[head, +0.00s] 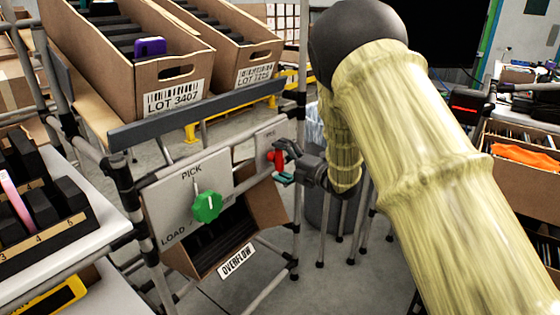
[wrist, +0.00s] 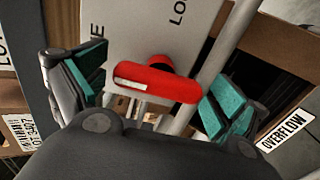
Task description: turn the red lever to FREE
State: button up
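The red lever (head: 276,157) sits on a grey plate (head: 262,143) on the rack's front. In the wrist view the red lever (wrist: 157,82) lies nearly crosswise, its right end slightly lower, with a pale mark near its left end. The plate (wrist: 140,30) shows only partial lettering there, "LO" and an "E". My gripper (head: 284,165) is at the lever. In the wrist view my gripper (wrist: 152,92) is open, its teal-padded fingers beyond the lever's two ends. I see small gaps and no clear contact.
A green knob (head: 207,206) on a plate marked PICK and LOAD is left of the lever. A tilted carton (head: 225,245) labelled OVERFLOW hangs below. A carton (head: 128,70) labelled LOT 3407 stands above. Rack posts (head: 302,60) rise close to my gripper.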

dwell(0.3)
jog(key=v, duration=1.2)
jog(key=s+d+f+m+t+h, duration=0.1)
jog(key=s+d+f+m+h, duration=0.1)
jog(key=f+m, duration=0.35)
jog(key=s+d+f+m+h, duration=0.1)
jog(key=d+f+m+h, duration=0.15)
jog(key=f, duration=0.65)
jog(key=s+d+f+m+g+h, duration=0.35)
jog(key=s+f+m, duration=0.35)
jog(key=s+f, duration=0.6)
jog(key=s+d+f+m+g+h, duration=0.2)
jog(key=s+d+f+m+h, duration=0.4)
jog(key=s+f, duration=0.7)
jog(key=s+f+m+g, duration=0.3)
jog(key=s+m, duration=0.1)
jog(key=s, duration=0.8)
jog(key=s+f+m+g, duration=0.2)
jog(key=s+m+g, duration=0.2)
jog(key=s, duration=0.7)
notch_tip(320, 180, up, 21)
jog(key=p, duration=2)
jog(key=shift+w+f+t+p, duration=0.15)
jog(key=shift+w+t+p, duration=0.1)
jog(key=shift+t+p, duration=0.1)
